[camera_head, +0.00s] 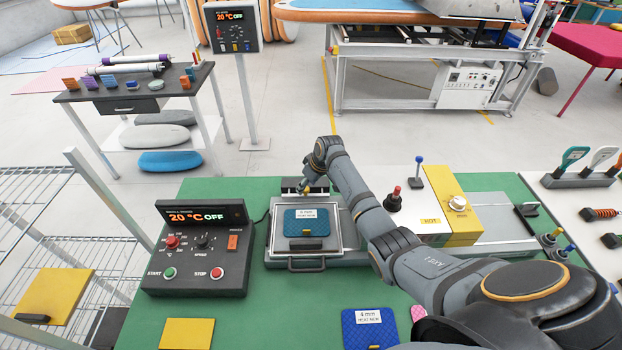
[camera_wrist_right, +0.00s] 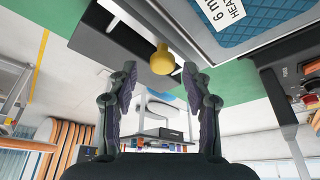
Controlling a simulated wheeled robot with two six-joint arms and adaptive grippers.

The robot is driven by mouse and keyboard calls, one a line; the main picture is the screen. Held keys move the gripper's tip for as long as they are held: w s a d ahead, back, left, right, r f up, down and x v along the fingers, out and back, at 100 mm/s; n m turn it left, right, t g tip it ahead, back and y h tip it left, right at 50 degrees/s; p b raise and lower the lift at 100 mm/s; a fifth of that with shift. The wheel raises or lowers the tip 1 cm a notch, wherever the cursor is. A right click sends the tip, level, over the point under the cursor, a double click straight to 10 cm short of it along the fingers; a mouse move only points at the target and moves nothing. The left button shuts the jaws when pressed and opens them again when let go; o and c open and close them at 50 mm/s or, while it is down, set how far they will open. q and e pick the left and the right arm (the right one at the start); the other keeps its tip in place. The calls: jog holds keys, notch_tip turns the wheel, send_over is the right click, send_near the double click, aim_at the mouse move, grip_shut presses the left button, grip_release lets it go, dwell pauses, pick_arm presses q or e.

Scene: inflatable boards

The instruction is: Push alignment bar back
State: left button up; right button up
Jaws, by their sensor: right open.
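The alignment bar (camera_head: 290,184) is a dark bar at the back edge of the metal press tray (camera_head: 275,243). It carries a yellow knob (camera_wrist_right: 162,60). In the wrist view the dark bar (camera_wrist_right: 108,36) lies beyond the fingertips. A blue board (camera_head: 306,222) with a white label lies in the tray, in front of the bar. My right gripper (camera_wrist_right: 160,72) is open, with one finger on each side of the knob in the picture. I cannot tell whether it touches the knob. In the head view, my right forearm partly hides the bar's right end. My left gripper is out of view.
A control box (camera_head: 200,248) reading 20 °C OFF stands left of the tray. A yellow and white unit (camera_head: 450,212) with levers stands to the right. A yellow board (camera_head: 187,333) and a blue board (camera_head: 369,328) lie at the front of the green table (camera_head: 255,325).

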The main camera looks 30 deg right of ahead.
jog(key=v, duration=1.1)
jog(key=shift+s+d+f, duration=0.1)
jog(key=shift+d+f, duration=0.05)
